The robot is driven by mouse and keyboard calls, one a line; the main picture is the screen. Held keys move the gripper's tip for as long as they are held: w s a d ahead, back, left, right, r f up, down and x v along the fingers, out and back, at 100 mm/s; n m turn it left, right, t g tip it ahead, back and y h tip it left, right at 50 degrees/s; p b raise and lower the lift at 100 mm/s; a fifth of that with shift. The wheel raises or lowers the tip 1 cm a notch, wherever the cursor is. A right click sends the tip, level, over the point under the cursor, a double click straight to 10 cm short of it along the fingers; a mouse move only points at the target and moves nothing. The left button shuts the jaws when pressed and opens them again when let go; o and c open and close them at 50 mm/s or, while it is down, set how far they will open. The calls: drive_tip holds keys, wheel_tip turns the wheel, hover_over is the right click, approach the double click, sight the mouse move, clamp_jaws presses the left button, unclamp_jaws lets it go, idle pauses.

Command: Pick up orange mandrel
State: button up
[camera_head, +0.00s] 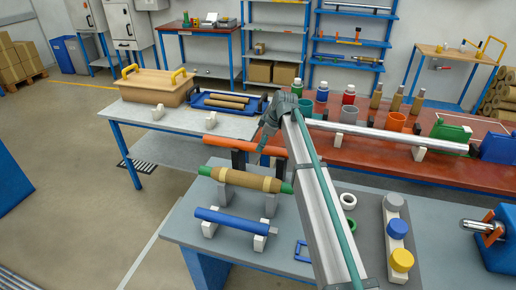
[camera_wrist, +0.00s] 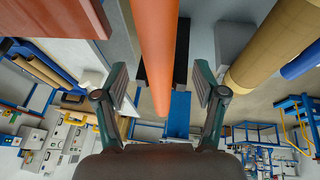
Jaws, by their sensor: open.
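The orange mandrel (camera_head: 225,143) lies level on dark supports (camera_head: 240,160) between the grey-topped tables in the head view. My gripper (camera_head: 268,137) is at the mandrel's right part, pointing down. In the wrist view, the orange mandrel (camera_wrist: 156,45) runs down the middle, between the two spread fingers of my gripper (camera_wrist: 160,84). The gripper is open, with visible space on both sides of the mandrel. I cannot tell how far the fingers reach down beside it.
A red-topped table (camera_head: 405,158) with cups, bottles and a long grey bar (camera_head: 385,134) stands behind. A wooden box (camera_head: 155,86) is at the left.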

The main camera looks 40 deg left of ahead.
drive_tip(key=p+x, duration=0.1)
drive_tip(key=x, duration=0.3)
drive_tip(key=shift+w+a+f, duration=0.1)
drive_tip(key=shift+c, duration=0.3)
clamp_jaws()
